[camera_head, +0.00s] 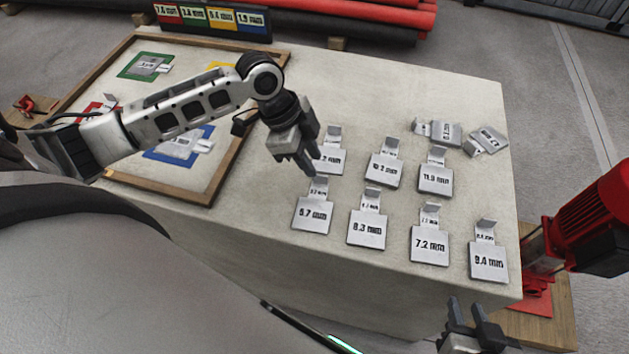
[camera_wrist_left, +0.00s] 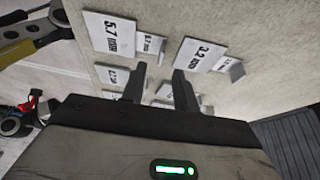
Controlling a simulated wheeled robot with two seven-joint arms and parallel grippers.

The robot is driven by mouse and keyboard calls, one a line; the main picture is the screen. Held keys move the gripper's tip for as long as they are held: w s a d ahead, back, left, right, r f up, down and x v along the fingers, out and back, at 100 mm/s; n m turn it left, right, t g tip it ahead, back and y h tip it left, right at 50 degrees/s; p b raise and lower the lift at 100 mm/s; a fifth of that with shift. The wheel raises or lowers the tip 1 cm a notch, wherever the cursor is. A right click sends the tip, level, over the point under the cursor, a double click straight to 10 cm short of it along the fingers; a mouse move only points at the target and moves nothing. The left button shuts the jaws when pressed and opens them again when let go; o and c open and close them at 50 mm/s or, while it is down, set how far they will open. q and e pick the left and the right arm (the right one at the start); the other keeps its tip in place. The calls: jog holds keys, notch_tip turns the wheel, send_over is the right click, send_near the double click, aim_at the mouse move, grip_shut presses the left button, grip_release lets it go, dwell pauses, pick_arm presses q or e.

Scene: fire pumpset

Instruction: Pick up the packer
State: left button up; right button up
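Several grey metal packers with bent tabs and printed sizes lie on the pale table top. The 5.7 mm packer (camera_head: 312,214) is at the left of the front row, and also shows in the left wrist view (camera_wrist_left: 109,36). A packer with its label partly hidden (camera_head: 330,160) lies behind it; the left wrist view reads it as 3.2 mm (camera_wrist_left: 202,54). My left gripper (camera_head: 300,166) is over the table beside these two, fingers apart and empty, also in the left wrist view (camera_wrist_left: 159,88). My right gripper (camera_head: 470,312) is open and empty near the table's front right edge.
A wooden-framed board (camera_head: 217,177) with coloured squares lies at the left of the table. More packers, such as the 8.3 mm (camera_head: 367,229) and 9.4 mm (camera_head: 488,262), lie to the right. A red motor (camera_head: 597,222) stands beyond the right edge.

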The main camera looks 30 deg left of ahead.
aim_at(319, 175)
pick_arm(q)
jog(key=x, duration=0.5)
jog(key=shift+a+f, duration=0.15)
jog(key=shift+f, duration=0.05)
grip_shut()
jog(key=shift+r, duration=0.15)
